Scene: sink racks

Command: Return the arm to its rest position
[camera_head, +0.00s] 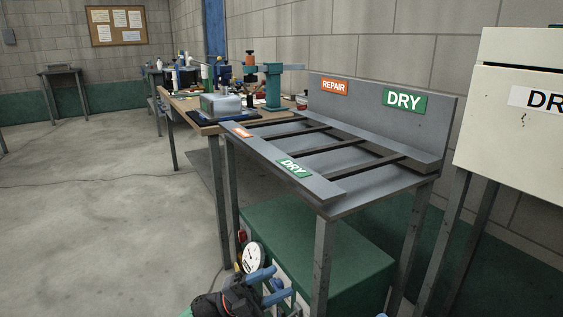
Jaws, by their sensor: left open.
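My left gripper (278,282), black with blue fingers, is at the bottom of the head view. Its fingers are apart and nothing shows between them. It is low, in front of the grey rack table (335,205) and close to the green cabinet beneath it. The rest of my left arm is mostly out of the picture. A small blue tip (382,315) at the bottom edge may belong to my right gripper; too little shows to tell its state.
The rack table has dark slats, "DRY" and "REPAIR" labels and no items on it. A round gauge (253,258) is beside my left gripper. A cluttered workbench (190,102) stands behind, a cream cabinet (515,120) at right. The floor at left is open, with a thin cable.

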